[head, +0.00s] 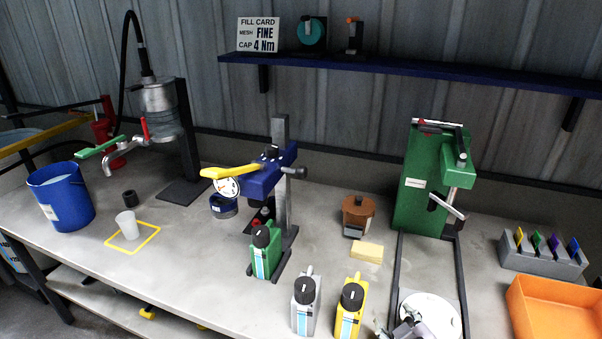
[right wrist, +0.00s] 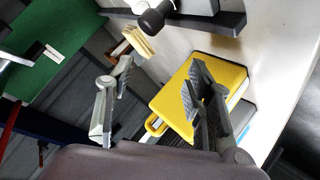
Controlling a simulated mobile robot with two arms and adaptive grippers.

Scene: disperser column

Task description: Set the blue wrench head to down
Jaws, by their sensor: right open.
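The blue wrench head (head: 266,178) sits on an upright grey post (head: 280,130) near the middle of the bench. Its yellow handle (head: 232,171) points left and looks nearly level, with a round white dial (head: 228,187) below it. A green can (head: 265,251) with a black cap stands beneath the head, at the front of the post's base. My right gripper (head: 408,325) is low at the bottom edge of the head view, well right of the wrench head. In the right wrist view, its fingers (right wrist: 162,75) are apart and empty. My left gripper is not in view.
A yellow can (head: 350,309) stands left of my right gripper; it also shows in the right wrist view (right wrist: 180,95). A grey can (head: 305,305) stands beside it. A green machine (head: 420,185), sponge (head: 366,251) and orange tray (head: 555,310) are farther right. Bare bench lies front left.

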